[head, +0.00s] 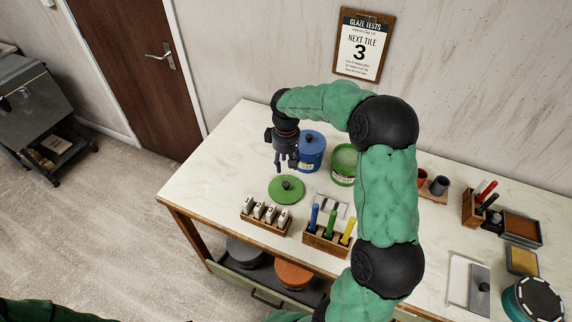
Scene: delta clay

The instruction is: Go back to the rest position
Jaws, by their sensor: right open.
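My right gripper (284,163) hangs with its fingers down over the left part of the white-topped table, open and empty. It is in front of and slightly left of a blue lidded jar (312,152). A green lid (287,189) with a dark knob lies flat on the table just below the gripper in the picture. A green jar (343,165) stands right of the blue one, partly hidden by my right arm. My left gripper is out of view; only a bit of green arm shows at the bottom left.
A rack of white tiles (265,213) and a wooden holder (326,241) with coloured tools stand at the table's front edge. Brushes (486,192), trays (522,228) and a round teal container (534,298) are at the right. The table's left end (221,171) is clear.

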